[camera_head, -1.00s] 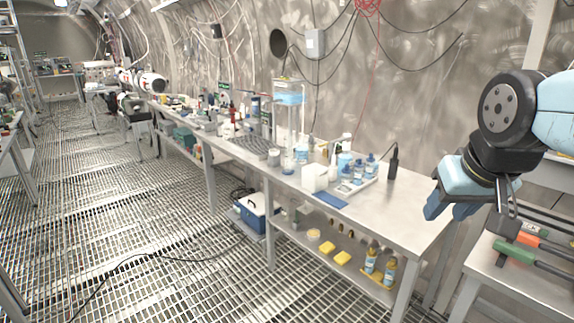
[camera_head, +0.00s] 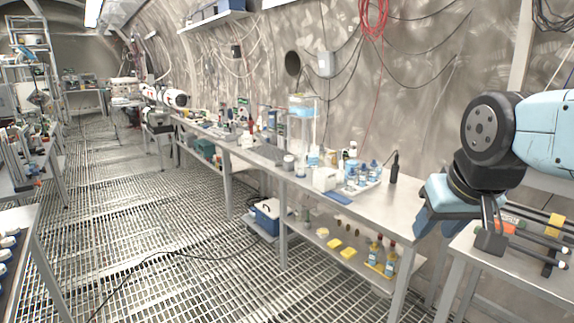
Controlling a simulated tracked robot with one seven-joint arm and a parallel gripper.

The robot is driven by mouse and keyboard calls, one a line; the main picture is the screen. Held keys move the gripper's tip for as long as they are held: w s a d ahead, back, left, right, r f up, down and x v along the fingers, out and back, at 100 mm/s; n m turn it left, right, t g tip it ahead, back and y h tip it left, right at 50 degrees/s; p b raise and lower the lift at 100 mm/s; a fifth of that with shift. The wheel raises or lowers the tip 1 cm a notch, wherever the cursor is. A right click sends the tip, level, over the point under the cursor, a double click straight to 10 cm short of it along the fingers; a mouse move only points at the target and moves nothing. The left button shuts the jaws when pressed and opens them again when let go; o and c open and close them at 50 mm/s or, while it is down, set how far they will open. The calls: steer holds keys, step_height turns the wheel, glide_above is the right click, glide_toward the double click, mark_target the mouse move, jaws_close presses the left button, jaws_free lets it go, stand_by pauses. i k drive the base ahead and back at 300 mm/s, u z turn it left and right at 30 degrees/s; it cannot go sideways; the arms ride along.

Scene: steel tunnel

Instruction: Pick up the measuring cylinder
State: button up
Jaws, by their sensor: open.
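My gripper (camera_head: 440,218) hangs at the right of the view, pointing down with its blue fingers apart and empty. It shows in front of the right end of the long steel bench (camera_head: 385,208), well apart from the items on it. A tall clear column with a blue upper part (camera_head: 303,118) stands on the bench. I cannot pick out the measuring cylinder for certain among the small glassware and bottles; it may be too small to tell or hidden.
A white tray with blue-labelled bottles (camera_head: 362,180), a white box (camera_head: 324,179) and a black upright device (camera_head: 394,168) stand on the bench. A blue cooler (camera_head: 266,216) is underneath. A tool table (camera_head: 510,262) is at right.

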mark_target(301, 145)
steer(key=u, duration=1.15)
steer(key=i, duration=2.55)
steer(key=z, duration=1.55)
steer(key=k, duration=0.55)
